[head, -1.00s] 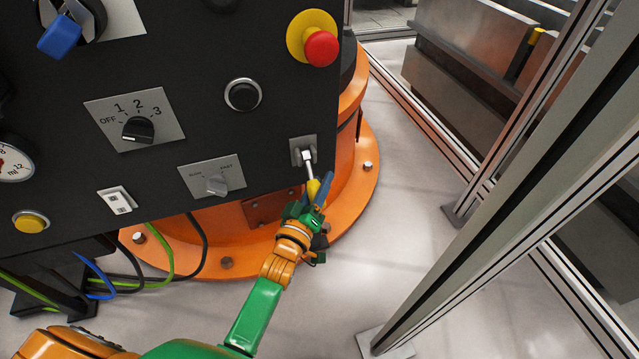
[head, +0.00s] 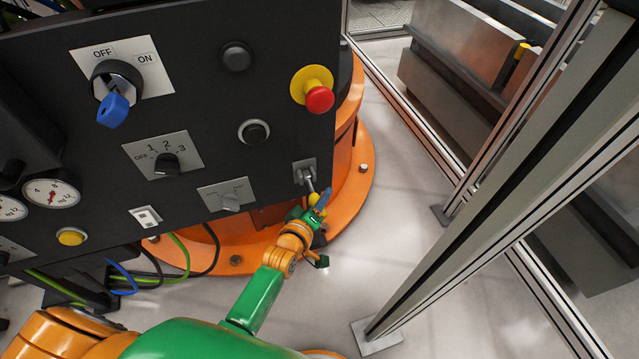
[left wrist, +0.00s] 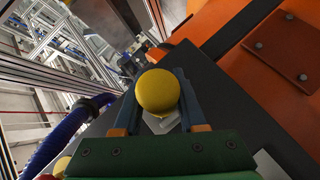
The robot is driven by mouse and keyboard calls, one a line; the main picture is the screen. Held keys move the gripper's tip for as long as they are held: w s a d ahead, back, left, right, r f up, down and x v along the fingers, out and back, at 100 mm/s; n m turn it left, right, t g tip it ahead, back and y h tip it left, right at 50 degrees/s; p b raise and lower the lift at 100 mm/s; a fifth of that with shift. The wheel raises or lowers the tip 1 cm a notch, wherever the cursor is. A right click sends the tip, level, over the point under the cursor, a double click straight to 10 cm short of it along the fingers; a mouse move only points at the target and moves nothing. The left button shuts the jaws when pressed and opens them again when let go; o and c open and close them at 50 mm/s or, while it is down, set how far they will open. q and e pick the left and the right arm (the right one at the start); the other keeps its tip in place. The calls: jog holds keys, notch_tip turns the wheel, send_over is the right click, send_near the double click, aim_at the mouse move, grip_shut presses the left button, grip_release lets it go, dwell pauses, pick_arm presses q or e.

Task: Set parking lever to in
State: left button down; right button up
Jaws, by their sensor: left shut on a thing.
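The parking lever (head: 310,184) is a short metal stick with a yellow knob, on a small grey plate at the lower right of the dark control panel (head: 205,95). It points down and out from the plate. My left gripper (head: 320,202) is shut on the lever's yellow knob from below. In the left wrist view the round yellow knob (left wrist: 158,92) sits between the two blue fingers, with part of the grey plate behind it. No lettering for the lever's positions is readable. My right gripper is not in view.
A red emergency button (head: 319,99) is above the lever. A rotary switch (head: 230,201) is to its left. An orange round base (head: 350,190) is behind and below the panel. A metal fence post (head: 440,240) stands to the right, with clear floor between.

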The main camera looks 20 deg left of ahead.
pick_arm(q)
notch_tip(320, 180, up, 2)
jog(key=g+p, duration=0.1)
jog(key=p, duration=0.2)
jog(key=shift+s+r+n, duration=0.15)
jog(key=shift+n, duration=0.25)
jog(key=g+p, duration=0.1)
jog(key=r+n+g+h+p, duration=0.1)
jog(key=p, duration=0.1)
jog(key=g+p, duration=0.1)
jog(key=p, duration=0.1)
jog(key=shift+r+n, duration=0.25)
jog(key=shift+n, duration=0.05)
jog(key=shift+r+n+g+h+p, duration=0.4)
jog(key=shift+g+h+p, duration=0.1)
jog(key=shift+g+p, duration=0.25)
jog(key=shift+w+a+r+n+g+h+p, duration=0.1)
jog(key=shift+w+r+n+g+h+p, duration=0.2)
jog(key=shift+g, duration=0.45)
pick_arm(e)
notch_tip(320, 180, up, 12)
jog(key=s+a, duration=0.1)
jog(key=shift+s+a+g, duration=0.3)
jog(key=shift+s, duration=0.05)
pick_arm(q)
jog(key=shift+r, duration=0.1)
jog(key=shift+c, duration=2.3)
grip_release()
